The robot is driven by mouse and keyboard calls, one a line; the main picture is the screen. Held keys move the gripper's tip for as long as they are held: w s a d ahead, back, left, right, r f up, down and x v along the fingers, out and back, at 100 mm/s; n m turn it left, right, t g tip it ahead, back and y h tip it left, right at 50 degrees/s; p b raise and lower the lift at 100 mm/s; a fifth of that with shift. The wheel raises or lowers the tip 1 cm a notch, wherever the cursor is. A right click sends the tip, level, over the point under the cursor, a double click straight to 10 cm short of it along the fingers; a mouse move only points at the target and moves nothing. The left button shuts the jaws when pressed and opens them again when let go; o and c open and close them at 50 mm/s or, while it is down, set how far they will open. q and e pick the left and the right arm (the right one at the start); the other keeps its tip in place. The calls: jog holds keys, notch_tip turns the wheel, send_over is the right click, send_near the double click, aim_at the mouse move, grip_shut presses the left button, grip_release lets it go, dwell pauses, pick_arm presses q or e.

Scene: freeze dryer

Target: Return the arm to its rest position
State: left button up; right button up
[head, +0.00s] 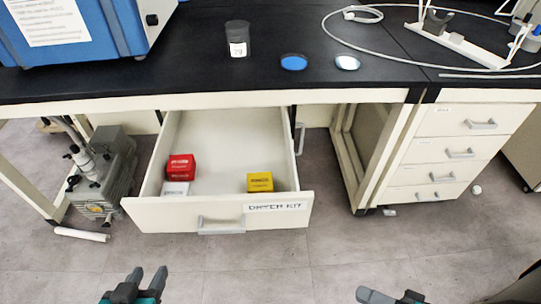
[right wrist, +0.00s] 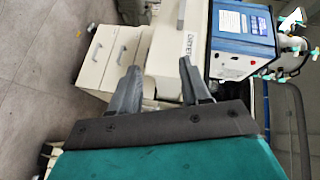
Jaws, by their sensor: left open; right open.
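My left gripper (head: 146,276) is at the lower left of the head view, in front of the open drawer (head: 175,216), with its fingers apart and nothing between them. My right gripper (head: 387,296) is at the bottom of the head view, right of the drawer, open and empty. Its spread fingers also show in the right wrist view (right wrist: 162,82). Both grippers are apart from the drawer and bench. Most of both arms is out of view.
The drawer labelled "DRYER KIT" stands open, holding a red box (head: 181,167), a white box (head: 175,188) and a yellow box (head: 260,182). The black bench (head: 200,75) carries a jar (head: 237,38) and a blue machine (head: 100,30). A pump (head: 105,175) stands at left. Floor in front is clear.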

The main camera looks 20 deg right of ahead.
jog(key=w+d+r+n+g+h, duration=0.2)
jog(key=w+r+n+h, duration=0.15)
jog(key=w+n, duration=0.5)
jog(key=w+d+r+n+g+h, duration=0.1)
jog(key=w+d+r+n+h, duration=0.3)
jog(key=w+n, duration=0.5)
jog(key=s+a+f+m+t, duration=0.2)
jog(key=a+m, duration=0.5)
jog(key=a, duration=1)
pick_arm(q)
jog(key=s+a+r+y+p, duration=0.1)
jog(key=s+a+r+p, duration=0.1)
jog(key=r+p, duration=0.4)
jog(key=a+p, duration=0.1)
jog(key=p, duration=0.3)
jog(key=shift+p, duration=0.3)
pick_arm(e)
notch_tip(320, 180, up, 7)
jog(key=s+d, duration=0.1)
jog(key=d, duration=0.1)
jog(key=shift+s+d+m+h, duration=0.2)
jog(key=shift+m+h, duration=0.15)
jog(key=shift+m, duration=0.1)
